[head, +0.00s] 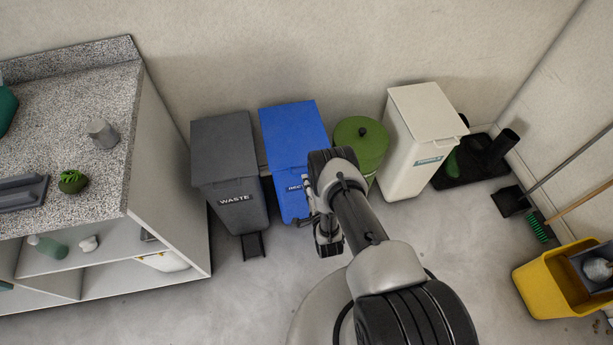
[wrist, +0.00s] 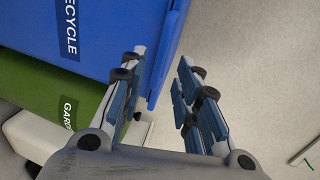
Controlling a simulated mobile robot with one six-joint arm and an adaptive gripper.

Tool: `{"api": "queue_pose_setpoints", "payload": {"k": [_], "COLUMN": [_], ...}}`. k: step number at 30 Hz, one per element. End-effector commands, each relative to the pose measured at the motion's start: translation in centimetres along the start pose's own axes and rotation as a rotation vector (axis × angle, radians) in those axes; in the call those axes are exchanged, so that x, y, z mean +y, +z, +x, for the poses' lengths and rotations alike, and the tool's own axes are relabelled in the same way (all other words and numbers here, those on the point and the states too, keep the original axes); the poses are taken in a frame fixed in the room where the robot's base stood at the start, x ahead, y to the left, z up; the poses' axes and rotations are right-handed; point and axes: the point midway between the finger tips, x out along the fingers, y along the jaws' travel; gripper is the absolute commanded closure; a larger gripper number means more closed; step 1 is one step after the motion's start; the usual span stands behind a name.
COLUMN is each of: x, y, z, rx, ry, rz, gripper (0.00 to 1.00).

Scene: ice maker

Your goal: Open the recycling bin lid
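The blue recycling bin (head: 283,197) stands against the back wall between the grey waste bin and the green bin. Its blue lid (head: 291,130) is closed flat on top. My gripper (head: 304,221) is in front of the bin's lower front, and my arm covers part of its label and right side. In the wrist view the bin (wrist: 105,25), with its RECYCLE label, fills the upper left. There my gripper (wrist: 163,62) is open and empty, the left finger overlapping the bin's edge and the right finger over the floor. I cannot tell whether it touches the bin.
The grey waste bin (head: 222,160) has a foot pedal (head: 253,246). The green bin (head: 371,136) and a white bin (head: 413,178) stand to the right. A counter (head: 171,175) is at left and a yellow bucket (head: 540,283) at right. Floor in front is open.

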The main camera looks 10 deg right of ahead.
Motion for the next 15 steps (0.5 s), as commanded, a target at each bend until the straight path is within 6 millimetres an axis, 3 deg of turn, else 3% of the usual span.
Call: {"api": "queue_pose_setpoints", "payload": {"k": [6,15], "x": [0.2,0.0], "y": [0.0,0.0], "z": [3.9,5.7], "rx": [0.0,0.0], "ry": [-0.003,0.0], "rz": [0.0,0.0], "gripper": [0.7,0.7]}}
